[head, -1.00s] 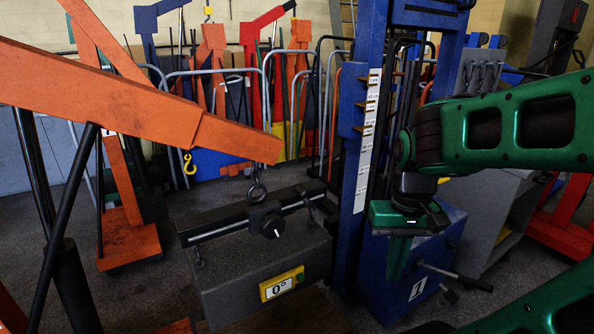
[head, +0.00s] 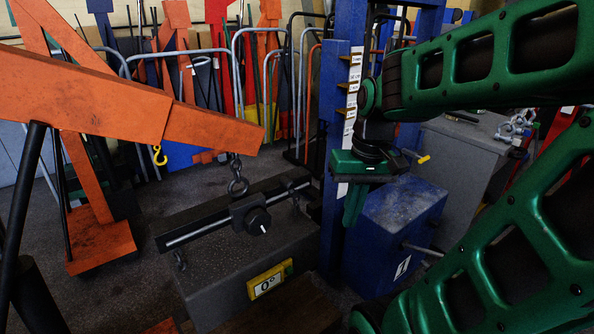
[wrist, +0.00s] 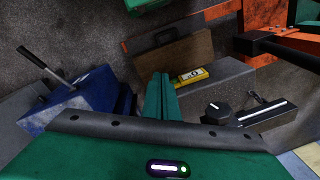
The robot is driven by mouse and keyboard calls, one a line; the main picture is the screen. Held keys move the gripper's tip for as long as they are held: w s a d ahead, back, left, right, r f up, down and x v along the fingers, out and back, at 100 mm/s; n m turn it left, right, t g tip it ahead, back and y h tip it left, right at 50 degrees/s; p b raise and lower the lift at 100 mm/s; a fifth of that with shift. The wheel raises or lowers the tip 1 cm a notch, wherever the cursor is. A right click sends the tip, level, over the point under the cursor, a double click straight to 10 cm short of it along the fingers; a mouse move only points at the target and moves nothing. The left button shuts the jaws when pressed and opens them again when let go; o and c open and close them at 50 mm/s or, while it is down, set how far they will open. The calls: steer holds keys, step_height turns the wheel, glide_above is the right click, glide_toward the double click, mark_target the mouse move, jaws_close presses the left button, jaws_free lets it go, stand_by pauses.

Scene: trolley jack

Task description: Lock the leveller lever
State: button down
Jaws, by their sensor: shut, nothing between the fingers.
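The leveller (head: 235,225) is a dark bar with a light rod, hanging by a chain from an orange crane boom (head: 170,115), over a grey block (head: 225,285). Its black knob or lever (head: 257,220) carries a short white mark; it also shows in the wrist view (wrist: 216,113). Whether it is locked I cannot tell. A yellow-framed label reading 0° (head: 270,281) is on the block's front. My gripper (head: 353,208) is shut and empty, fingers pointing down, right of the knob and apart from it. In the wrist view the closed fingers (wrist: 160,92) are left of the knob.
A blue post (head: 333,150) with a white scale stands just behind my gripper. A blue box (head: 395,230) with a protruding handle is to the right. Open floor is left of the leveller.

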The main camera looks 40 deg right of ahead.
steer(key=w+d+r+n+t+y, duration=0.25)
steer(key=w+d+r, duration=0.25)
steer(key=w, duration=0.4)
steer(key=w+d+r+n+t+y, duration=0.15)
steer(key=w+d+r+n, duration=0.3)
steer(key=w, duration=0.45)
steer(key=g, duration=0.1)
glide_toward(291, 188)
steer(key=w+d+f, duration=0.1)
steer(key=w+f, duration=0.3)
steer(key=shift+w+a+f+m, duration=0.2)
steer(key=shift+a+f+m, duration=0.1)
steer(key=shift+a, duration=0.35)
steer(key=shift+d, duration=0.15)
